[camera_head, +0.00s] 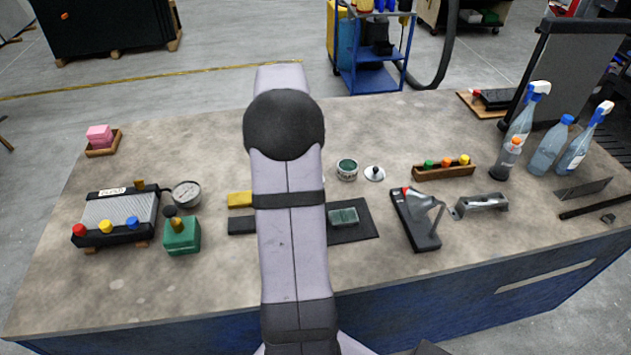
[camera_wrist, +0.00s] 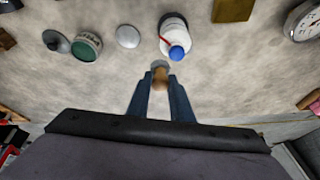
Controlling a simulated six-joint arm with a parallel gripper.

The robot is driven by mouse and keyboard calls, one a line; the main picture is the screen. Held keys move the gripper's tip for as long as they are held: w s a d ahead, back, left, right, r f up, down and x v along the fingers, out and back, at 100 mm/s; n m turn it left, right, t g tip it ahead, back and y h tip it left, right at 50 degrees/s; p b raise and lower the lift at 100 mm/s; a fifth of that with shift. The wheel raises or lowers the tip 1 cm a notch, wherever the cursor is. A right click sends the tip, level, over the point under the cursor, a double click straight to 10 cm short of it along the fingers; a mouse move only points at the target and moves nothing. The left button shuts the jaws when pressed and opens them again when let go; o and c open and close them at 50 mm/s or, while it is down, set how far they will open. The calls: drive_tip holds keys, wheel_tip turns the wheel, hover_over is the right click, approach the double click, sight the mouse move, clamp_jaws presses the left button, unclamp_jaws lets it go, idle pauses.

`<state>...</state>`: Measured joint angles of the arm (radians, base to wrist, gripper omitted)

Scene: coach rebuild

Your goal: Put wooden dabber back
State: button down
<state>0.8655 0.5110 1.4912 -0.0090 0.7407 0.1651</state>
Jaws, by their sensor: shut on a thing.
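In the wrist view my gripper (camera_wrist: 160,92) has its two blue fingers closed around the small tan wooden dabber (camera_wrist: 159,80). A greyish round end shows at the dabber's tip. I cannot tell whether it touches the bench. A white bottle or jar (camera_wrist: 172,24) with a blue cap stands just beyond the dabber, with a red mark on it. A pale round disc (camera_wrist: 128,36) lies beside it. In the head view my arm hides the gripper, the dabber and the blue-capped jar.
A dark mat (camera_head: 358,231) holds a green block. Bottles (camera_head: 546,150) crowd the right.

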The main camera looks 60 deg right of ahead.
drive_tip(key=s+d+m, duration=0.2)
drive_tip(key=s+d, duration=0.3)
drive_tip(key=s, duration=0.1)
drive_tip(key=shift+g, duration=0.3)
drive_tip(key=shift+w+f+p, duration=0.15)
drive_tip(key=shift+f+p, duration=0.6)
drive_tip(key=shift+f, duration=1.95)
drive_tip(key=shift+w+f+p, duration=0.1)
drive_tip(key=shift+f+p, duration=0.6)
drive_tip(key=shift+f, duration=1.95)
drive_tip(key=shift+f, duration=0.15)
drive_tip(key=c, duration=1.6)
unclamp_jaws()
drive_tip(key=shift+r, duration=0.45)
drive_tip(key=b+v, duration=0.3)
drive_tip(key=v, duration=0.8)
drive_tip(key=shift+s+a+r, duration=0.1)
drive_tip(key=shift+a+r, duration=0.05)
drive_tip(key=shift+a, duration=0.1)
